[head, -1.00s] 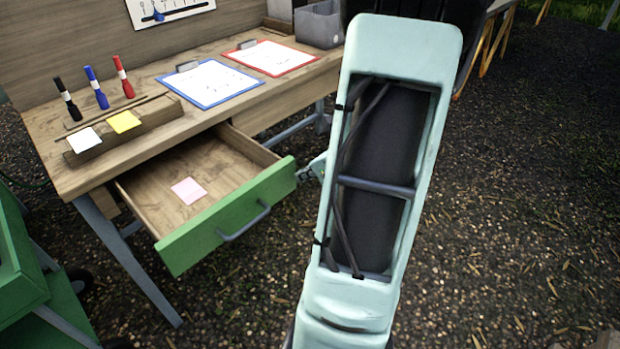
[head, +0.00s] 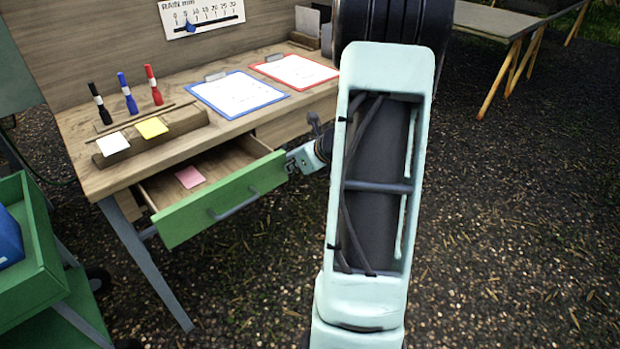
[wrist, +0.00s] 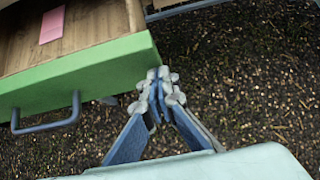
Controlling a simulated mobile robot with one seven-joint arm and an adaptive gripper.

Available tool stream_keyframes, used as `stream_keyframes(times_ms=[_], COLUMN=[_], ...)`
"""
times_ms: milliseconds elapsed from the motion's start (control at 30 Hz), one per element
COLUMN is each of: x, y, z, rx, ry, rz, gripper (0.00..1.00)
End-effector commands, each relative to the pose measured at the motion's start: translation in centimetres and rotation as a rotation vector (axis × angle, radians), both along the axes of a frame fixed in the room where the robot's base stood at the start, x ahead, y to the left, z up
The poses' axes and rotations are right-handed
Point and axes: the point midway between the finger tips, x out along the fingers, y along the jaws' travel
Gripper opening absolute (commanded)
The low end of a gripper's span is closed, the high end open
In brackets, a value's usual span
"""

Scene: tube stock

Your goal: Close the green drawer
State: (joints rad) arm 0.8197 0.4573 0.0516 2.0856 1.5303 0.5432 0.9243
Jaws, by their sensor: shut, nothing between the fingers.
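The green drawer (head: 225,205) under the wooden desk is partly open. Its green front has a dark bar handle (head: 234,207), and a pink note (head: 190,177) lies inside on the bare wood. My gripper (head: 291,163) is at the right end of the drawer front. In the wrist view, my gripper (wrist: 160,82) has its fingers together with nothing between them. Its tips are at the right edge of the green front (wrist: 80,78), touching or very close. The handle (wrist: 46,118) is to the left, apart from the fingers.
On the desk top (head: 84,150) are several markers, a wooden block (head: 165,132) with white and yellow notes, a blue clipboard (head: 240,93) and a red clipboard (head: 295,70). A green cart (head: 38,275) stands at the lower left.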

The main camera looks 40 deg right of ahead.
Motion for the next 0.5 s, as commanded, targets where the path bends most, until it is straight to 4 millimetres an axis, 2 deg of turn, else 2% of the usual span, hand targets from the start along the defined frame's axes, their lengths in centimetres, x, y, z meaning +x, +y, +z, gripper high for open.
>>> stream_keyframes(times_ms=[33, 200, 300, 500], x=[1.5, 5.4, 7.3, 9.9], y=[0.3, 0.6, 0.7, 0.8], z=[0.1, 0.2, 0.3, 0.1], rx=[-0.001, 0.000, -0.001, 0.000], ry=[0.000, 0.000, 0.000, 0.000], rz=[0.006, 0.004, 0.004, 0.001], gripper=[0.00, 0.00, 0.00, 0.00])
